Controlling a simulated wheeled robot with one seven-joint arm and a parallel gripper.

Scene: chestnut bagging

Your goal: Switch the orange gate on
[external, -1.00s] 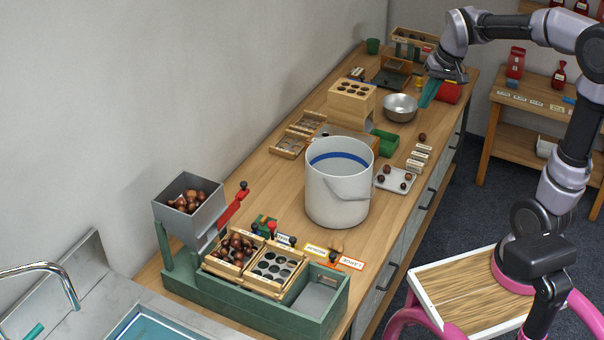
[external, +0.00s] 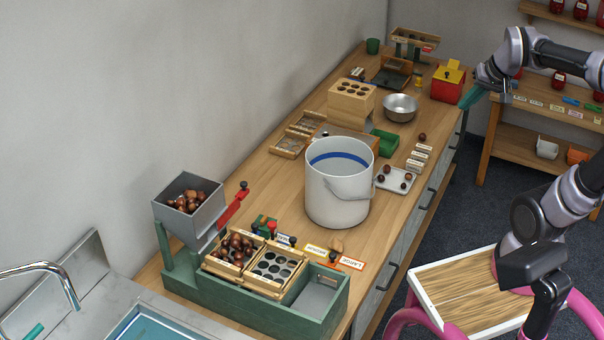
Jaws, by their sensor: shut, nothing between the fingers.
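My gripper (external: 468,97), with teal fingers, is shut and empty at the far right of the bench, just right of the red box with a yellow top (external: 448,84). I cannot tell whether it touches the box. No part is plainly an orange gate. An orange-edged label reading LARGE (external: 352,263) lies at the near right end of the green sorter (external: 270,312). A black-knobbed lever (external: 333,257) stands beside it. A yellow label (external: 315,249) and a red-knobbed lever (external: 272,228) are further left. The lever settings are too small to tell.
A white bucket (external: 338,195) stands mid-bench, behind the sorter. A hopper of chestnuts (external: 189,205) stands at left. A shelf (external: 540,108) is at right.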

